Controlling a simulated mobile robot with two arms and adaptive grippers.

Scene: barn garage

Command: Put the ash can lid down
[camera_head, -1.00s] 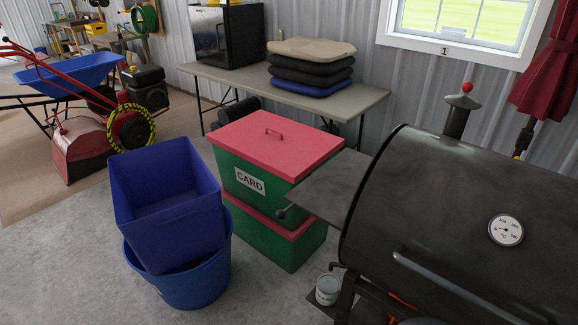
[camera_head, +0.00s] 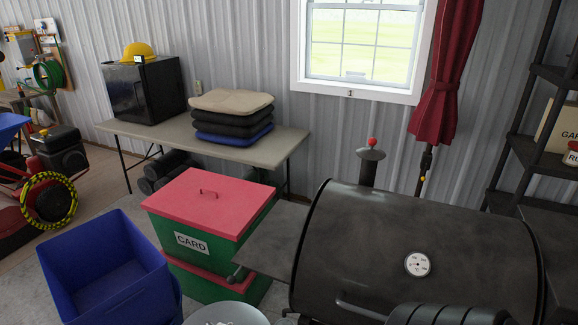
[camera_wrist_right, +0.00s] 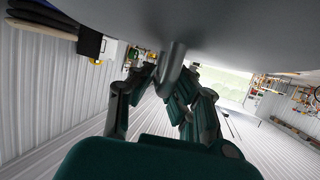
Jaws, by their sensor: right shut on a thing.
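The ash can lid is a grey round plate (camera_head: 225,313) that shows at the bottom edge of the head view, partly cut off. In the right wrist view the lid (camera_wrist_right: 240,30) fills the top as a broad grey surface with a grey handle (camera_wrist_right: 172,62). My right gripper (camera_wrist_right: 162,85) has its dark fingers on either side of that handle and is shut on it. My left gripper is in neither view. I cannot make out the ash can.
A black barrel grill (camera_head: 400,235) with a side shelf (camera_head: 275,240) stands at the right. A green box with a red lid (camera_head: 205,195) marked CARD and a blue bin (camera_head: 110,270) stand left of it. A table (camera_head: 180,140) holds cushions (camera_head: 230,120) and a black fridge (camera_head: 140,90).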

